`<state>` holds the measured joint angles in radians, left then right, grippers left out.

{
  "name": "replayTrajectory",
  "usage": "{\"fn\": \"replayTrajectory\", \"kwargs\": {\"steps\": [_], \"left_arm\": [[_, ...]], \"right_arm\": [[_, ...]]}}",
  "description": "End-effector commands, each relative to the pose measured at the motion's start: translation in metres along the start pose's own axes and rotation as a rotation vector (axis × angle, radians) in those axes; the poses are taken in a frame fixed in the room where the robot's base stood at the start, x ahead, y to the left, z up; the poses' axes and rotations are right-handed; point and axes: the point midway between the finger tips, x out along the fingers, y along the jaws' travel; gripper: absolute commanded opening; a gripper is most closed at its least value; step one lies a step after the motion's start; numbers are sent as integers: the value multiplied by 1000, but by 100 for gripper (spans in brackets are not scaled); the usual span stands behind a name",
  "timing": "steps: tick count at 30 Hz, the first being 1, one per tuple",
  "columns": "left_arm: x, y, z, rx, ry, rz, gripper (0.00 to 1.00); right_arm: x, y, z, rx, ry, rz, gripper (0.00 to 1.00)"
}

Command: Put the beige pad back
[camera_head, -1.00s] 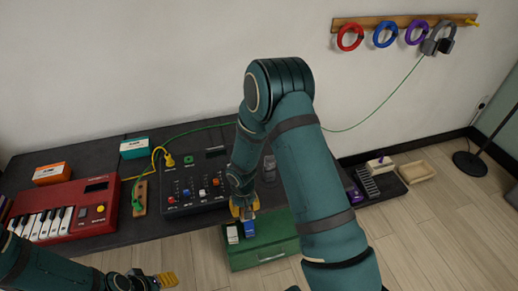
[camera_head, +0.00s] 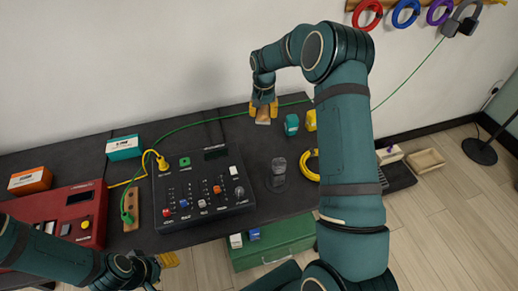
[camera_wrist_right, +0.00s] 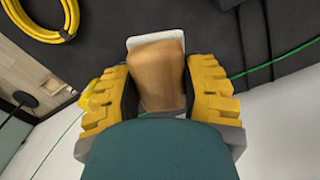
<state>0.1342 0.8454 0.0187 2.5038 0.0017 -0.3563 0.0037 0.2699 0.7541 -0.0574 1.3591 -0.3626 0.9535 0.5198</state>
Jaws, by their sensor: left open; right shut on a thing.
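My right gripper (camera_head: 263,106) is shut on a wooden block with a pale, beige-white base, which I take to be the beige pad (camera_head: 263,119). It is near the back edge of the dark table. In the right wrist view the wooden block (camera_wrist_right: 158,75) sits between the yellow fingers (camera_wrist_right: 160,95), its pale edge showing beyond the far end. I cannot tell whether it touches the table. My left gripper (camera_head: 166,261) is open and empty at the front edge, low in the head view.
Teal (camera_head: 292,124) and yellow (camera_head: 310,119) small items stand right of the gripper. A grey cylinder (camera_head: 278,172), yellow coil (camera_head: 308,165) and mixer (camera_head: 203,190) are nearer. A green cable (camera_head: 220,116) runs along the back. A green case (camera_head: 272,246) stands in front.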

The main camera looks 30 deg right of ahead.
Motion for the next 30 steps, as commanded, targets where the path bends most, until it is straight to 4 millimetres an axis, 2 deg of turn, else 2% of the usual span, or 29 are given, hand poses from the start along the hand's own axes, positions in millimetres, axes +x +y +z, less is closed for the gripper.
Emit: {"fn": "replayTrajectory", "kwargs": {"steps": [1,6,14,21,30], "left_arm": [[18,-7,4,2,-5,0,53],[38,-13,8,6,-13,-1,53],[45,-16,10,8,-16,-1,53],[52,-18,9,9,-12,-1,53],[57,-20,8,9,-9,-1,53]], "right_arm": [[23,0,0,0,0,0,12],[53,0,0,0,1,0,12],[74,0,0,0,0,-1,12],[115,0,0,-1,-1,0,12],[147,0,0,0,0,0,12]]}}
